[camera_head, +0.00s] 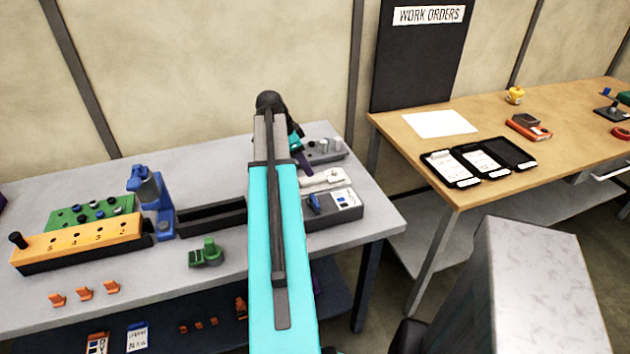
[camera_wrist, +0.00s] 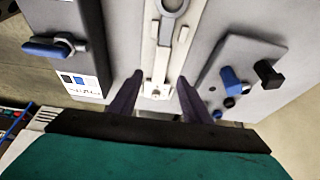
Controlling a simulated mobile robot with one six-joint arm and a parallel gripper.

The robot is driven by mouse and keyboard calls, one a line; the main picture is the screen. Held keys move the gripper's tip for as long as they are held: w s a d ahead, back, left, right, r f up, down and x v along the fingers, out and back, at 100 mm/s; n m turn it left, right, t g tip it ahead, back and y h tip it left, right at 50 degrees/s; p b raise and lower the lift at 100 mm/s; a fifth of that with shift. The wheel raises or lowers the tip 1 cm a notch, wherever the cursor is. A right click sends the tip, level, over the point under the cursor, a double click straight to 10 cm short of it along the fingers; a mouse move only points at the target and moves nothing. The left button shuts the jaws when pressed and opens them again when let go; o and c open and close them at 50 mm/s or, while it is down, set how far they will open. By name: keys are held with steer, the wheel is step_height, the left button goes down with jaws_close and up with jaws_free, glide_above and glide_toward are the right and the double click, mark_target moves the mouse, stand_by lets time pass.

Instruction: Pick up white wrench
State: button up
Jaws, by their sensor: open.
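A pale wrench with a ring end (camera_wrist: 173,4) shows at the top of the wrist view, lying along a white holder (camera_wrist: 152,60). The rest of the wrench is hard to tell apart from the holder. In the head view a white piece (camera_head: 328,177) lies on the grey bench, right of my arm. My gripper (camera_wrist: 159,80) is open, its two dark purple fingers apart on either side of the holder's near end. Nothing is held. In the head view my arm covers most of the gripper; a purple finger shows beside the white piece.
A grey box with a blue lever (camera_wrist: 55,47) stands left of the holder in the wrist view. A grey block with blue and black knobs (camera_wrist: 240,75) stands on the right. A blue clamp (camera_head: 152,200) and black tray (camera_head: 210,217) stand farther left on the bench.

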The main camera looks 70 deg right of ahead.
mark_target(314, 179)
steer(key=shift+s+d+f, duration=0.2)
steer(key=shift+s+f, duration=0.05)
steer(key=shift+f, duration=0.4)
steer(key=shift+p+x, duration=1.05)
steer(key=shift+x, duration=1.5)
steer(key=shift+s+d, duration=0.1)
steer(key=shift+c, duration=0.5)
jaws_close()
